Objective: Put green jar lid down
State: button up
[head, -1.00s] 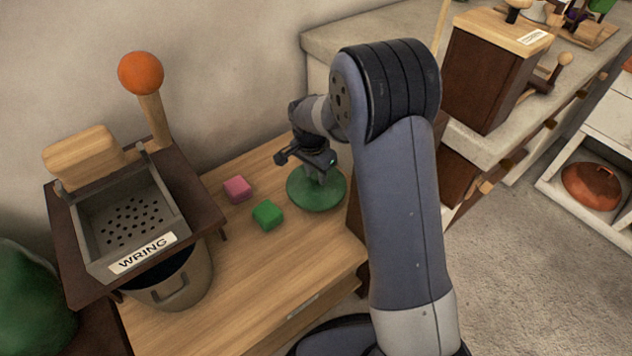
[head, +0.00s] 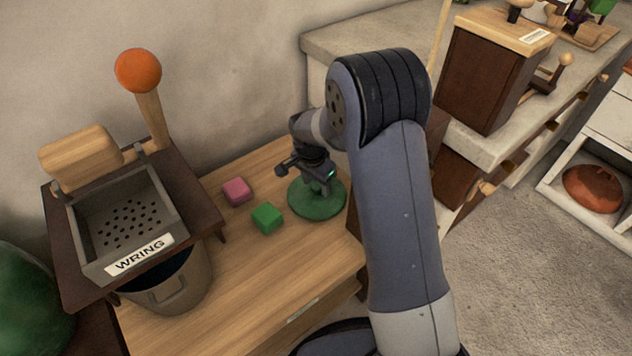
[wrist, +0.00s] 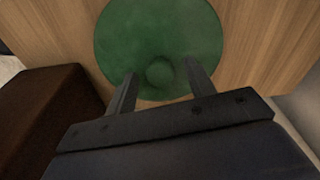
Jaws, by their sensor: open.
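The green jar lid (head: 318,207) is a round disc lying flat on the wooden table, at its far right end in the head view. In the wrist view the lid (wrist: 158,35) shows with a round knob (wrist: 160,73) on its top. My gripper (wrist: 158,82) is open, with one finger on each side of the knob and a gap on both sides. In the head view my gripper (head: 318,186) is right over the lid and hides part of it.
A pink block (head: 237,191) and a green block (head: 267,217) lie left of the lid on the wooden table (head: 262,265). A wringer box marked WRING (head: 140,255) stands over a bucket (head: 178,285) farther left. A stone counter (head: 340,48) with a brown box is at right.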

aim_at(312, 196)
notch_tip(312, 196, up, 12)
jog(key=s+a+p, duration=0.1)
jog(key=p, duration=0.2)
jog(key=shift+r, duration=0.15)
jog(key=shift+c, duration=0.3)
